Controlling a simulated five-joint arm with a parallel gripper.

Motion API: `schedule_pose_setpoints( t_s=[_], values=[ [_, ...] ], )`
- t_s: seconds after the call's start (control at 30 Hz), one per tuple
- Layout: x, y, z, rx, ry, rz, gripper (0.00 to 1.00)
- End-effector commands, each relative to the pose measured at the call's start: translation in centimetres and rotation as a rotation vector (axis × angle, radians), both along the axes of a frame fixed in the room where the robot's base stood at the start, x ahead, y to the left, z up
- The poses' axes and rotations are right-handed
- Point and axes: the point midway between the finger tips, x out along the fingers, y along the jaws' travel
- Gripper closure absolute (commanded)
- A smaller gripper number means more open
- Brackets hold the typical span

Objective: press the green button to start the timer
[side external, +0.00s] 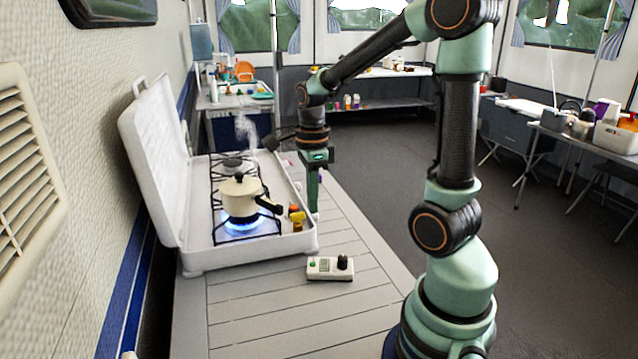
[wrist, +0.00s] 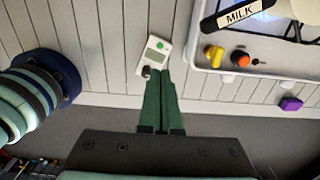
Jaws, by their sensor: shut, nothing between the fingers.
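The timer (side external: 330,269) is a small white box with a black knob, lying on the slatted table in front of the stove. Its green button (side external: 313,263) is at the left end in the side view. In the wrist view the timer (wrist: 153,56) shows a grey display, and the green button (wrist: 164,44) lies beyond my fingertips. My gripper (side external: 314,210) points down beside the stove's right edge, farther back than the timer in the side view. Its green fingers (wrist: 163,73) are together and empty. They overlap the timer's near edge in the wrist view, apart from the button.
A white stove (side external: 280,246) with its lid raised stands left of my gripper. A cream pot (side external: 241,198) sits over a blue flame, and steam rises behind it. A purple block (wrist: 291,103) lies nearby.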

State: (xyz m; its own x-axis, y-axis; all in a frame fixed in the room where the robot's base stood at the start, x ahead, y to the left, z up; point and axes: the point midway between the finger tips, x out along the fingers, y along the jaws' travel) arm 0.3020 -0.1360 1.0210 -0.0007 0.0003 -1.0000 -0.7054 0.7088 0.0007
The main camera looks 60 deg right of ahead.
Motion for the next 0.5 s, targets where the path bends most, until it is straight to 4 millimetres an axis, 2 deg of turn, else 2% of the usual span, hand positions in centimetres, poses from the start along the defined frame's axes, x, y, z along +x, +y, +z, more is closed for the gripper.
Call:
schedule_pose_setpoints(
  t_s=[0.13,0.23,0.5],
  values=[
    [0.0,0.0,-0.5,0.001,0.001,0.001,1.00],
    [-0.1,0.0,-1.6,0.001,0.003,0.002,1.00],
    [-0.1,0.1,-6.7,0.003,0.007,0.002,1.00]
  ],
)
